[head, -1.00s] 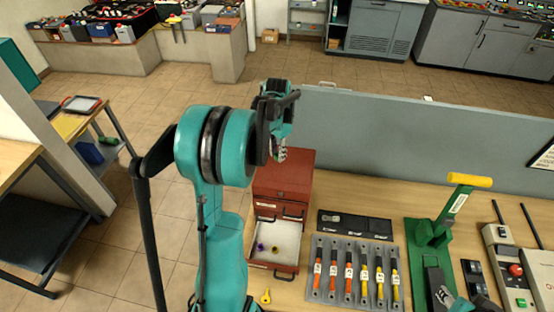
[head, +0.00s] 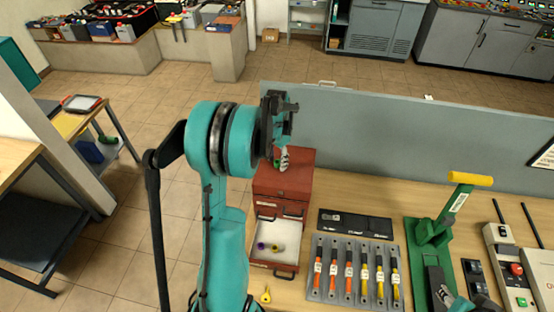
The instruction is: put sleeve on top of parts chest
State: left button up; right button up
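The parts chest (head: 283,184) is a red-brown cabinet on the bench, its top free of objects as far as I can see. Its lower drawer (head: 287,240) is pulled out. In the drawer lie small ring-ended pieces, one purple-ended (head: 261,246) and one yellow-ended (head: 277,248), probably sleeves. My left gripper (head: 281,158) points down just over the back of the chest top. Whether its fingers are open or hold something is too small to tell. A teal and dark part of my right arm shows at the bottom right edge; its fingers are unclear.
A grey tray (head: 310,290) of orange- and yellow-handled tools lies right of the chest, with a black mat (head: 355,226) behind it. A green press (head: 430,233) with a yellow handle stands further right. A grey panel (head: 400,135) borders the bench's back. A yellow key-like piece (head: 266,294) lies in front.

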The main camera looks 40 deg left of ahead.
pick_arm(q)
jog(key=shift+r, duration=0.1)
notch_tip(320, 180, up, 12)
jog(key=s+d+r+t, duration=0.2)
jog(key=s+d, duration=0.1)
jog(key=d, duration=0.4)
jog(key=s+d+r+t, duration=0.1)
jog(key=s+d+r, duration=0.1)
jog(key=d, duration=0.5)
jog(key=s+d+f+n+t, duration=0.1)
jog(key=s+d+f+t, duration=0.2)
jog(key=s+d, duration=0.6)
jog(key=shift+s+d+f+t+p, duration=0.35)
jog(key=shift+d+t, duration=0.25)
jog(key=shift+d, duration=0.6)
